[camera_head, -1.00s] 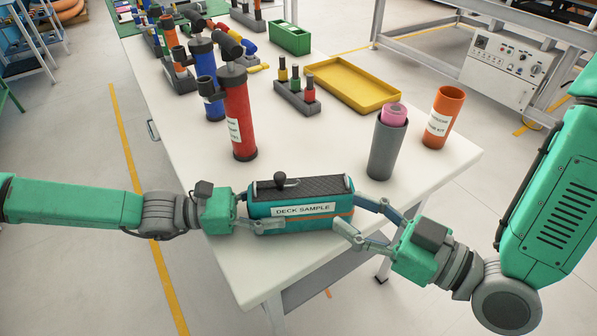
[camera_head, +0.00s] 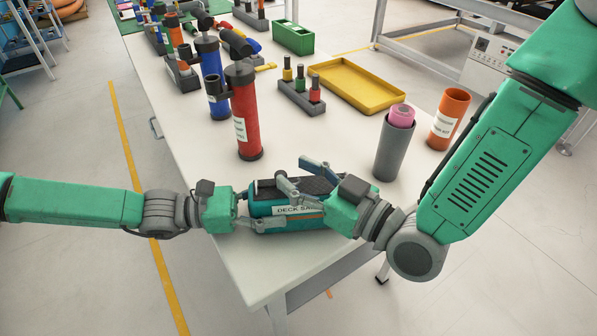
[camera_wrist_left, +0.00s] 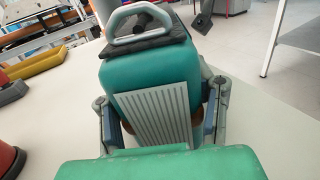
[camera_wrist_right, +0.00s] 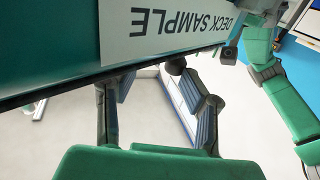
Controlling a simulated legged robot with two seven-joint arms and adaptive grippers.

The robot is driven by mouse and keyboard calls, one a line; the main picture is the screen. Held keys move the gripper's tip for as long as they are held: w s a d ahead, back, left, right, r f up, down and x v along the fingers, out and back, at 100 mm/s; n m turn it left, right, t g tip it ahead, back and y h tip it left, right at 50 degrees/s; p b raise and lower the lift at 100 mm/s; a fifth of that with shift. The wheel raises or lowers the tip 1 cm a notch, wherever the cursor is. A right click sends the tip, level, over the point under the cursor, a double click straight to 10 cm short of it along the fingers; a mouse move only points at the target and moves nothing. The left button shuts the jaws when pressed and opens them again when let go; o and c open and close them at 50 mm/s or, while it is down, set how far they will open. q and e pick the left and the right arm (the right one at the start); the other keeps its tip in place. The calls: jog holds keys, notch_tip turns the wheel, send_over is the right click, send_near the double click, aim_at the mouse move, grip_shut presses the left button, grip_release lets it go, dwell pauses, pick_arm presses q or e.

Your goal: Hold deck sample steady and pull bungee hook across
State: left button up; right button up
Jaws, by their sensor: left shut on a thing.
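The teal deck sample (camera_head: 262,208), with a black top and a white label, lies on the table's near end. My left gripper (camera_head: 258,211) is shut on its left end; the left wrist view shows its fingers along both sides of the sample (camera_wrist_left: 148,75). A grey metal loop (camera_wrist_left: 137,22) stands at the sample's top end. In the right wrist view, a dark knob (camera_wrist_right: 175,66) protrudes from the sample's top edge between the open fingers. I cannot clearly make out the bungee hook's shape.
A red cylinder (camera_head: 246,120) and a blue one (camera_head: 216,85) stand behind the sample. A grey cup with a pink roll (camera_head: 393,150) and an orange cup (camera_head: 448,120) stand at the right. A yellow tray (camera_head: 357,86) is farther back. The table's front edge is close.

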jog(key=shift+a, duration=0.15)
jog(key=shift+w+d, duration=0.1)
jog(key=shift+d, duration=0.25)
grip_shut()
jog(key=shift+d, duration=0.2)
grip_release()
jog(key=shift+a, duration=0.4)
jog(key=shift+s, duration=0.2)
jog(key=v, duration=1.4)
jog(key=shift+r, duration=0.1)
jog(key=shift+c, duration=0.4)
